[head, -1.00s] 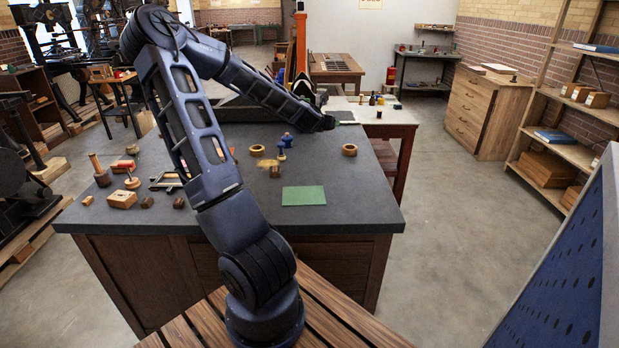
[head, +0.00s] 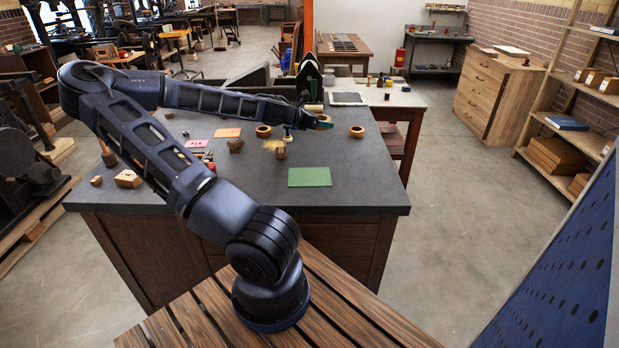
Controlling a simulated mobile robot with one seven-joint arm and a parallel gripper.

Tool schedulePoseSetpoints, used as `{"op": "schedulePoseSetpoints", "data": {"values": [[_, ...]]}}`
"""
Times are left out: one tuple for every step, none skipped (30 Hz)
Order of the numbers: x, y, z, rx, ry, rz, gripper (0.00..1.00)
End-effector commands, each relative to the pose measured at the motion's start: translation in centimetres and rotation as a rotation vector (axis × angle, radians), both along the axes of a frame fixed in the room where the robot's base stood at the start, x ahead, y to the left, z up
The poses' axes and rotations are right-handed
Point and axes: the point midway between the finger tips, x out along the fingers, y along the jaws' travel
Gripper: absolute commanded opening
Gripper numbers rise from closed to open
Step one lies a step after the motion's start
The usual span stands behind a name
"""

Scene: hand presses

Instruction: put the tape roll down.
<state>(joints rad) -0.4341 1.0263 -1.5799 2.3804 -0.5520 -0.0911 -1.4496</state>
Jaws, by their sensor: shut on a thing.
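My gripper (head: 318,124) is at the end of my outstretched arm, over the far part of the dark bench top (head: 345,160). It is small and partly hidden in the head view. It is shut on a small tan ring, which looks like a tape roll (head: 323,117). I cannot tell if the ring touches the bench.
A green mat (head: 309,177) lies near the bench's front edge, with bare bench to its right. A pale side table (head: 390,98) stands behind.

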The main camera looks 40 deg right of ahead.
Motion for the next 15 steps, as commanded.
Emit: {"op": "schedulePoseSetpoints", "data": {"values": [[-0.2,0.7,0.2,0.001,-0.001,-0.027,0.47],[-0.4,1.1,0.3,0.001,-0.003,-0.049,0.47],[-0.7,1.7,0.5,0.001,-0.002,-0.077,0.47],[-0.9,2.2,0.6,0.002,-0.003,-0.098,0.47],[-1.1,2.6,0.7,0.002,-0.005,-0.120,0.47],[-1.4,3.2,1.0,0.002,-0.005,-0.150,0.47],[-1.6,3.7,1.2,0.003,-0.007,-0.172,0.47],[-1.9,4.2,1.4,0.003,-0.006,-0.196,0.47],[-2.2,4.9,1.7,0.003,-0.007,-0.226,0.47],[-2.4,5.4,1.9,0.003,-0.008,-0.248,0.47],[-2.7,5.8,2.2,0.003,-0.007,-0.269,0.47],[-3.0,6.5,2.5,0.003,-0.007,-0.295,0.47],[-3.2,6.9,2.7,0.002,-0.008,-0.316,0.47],[-3.4,7.3,2.9,0.003,-0.007,-0.332,0.47],[-3.6,7.8,3.2,0.003,-0.007,-0.354,0.47]]}}
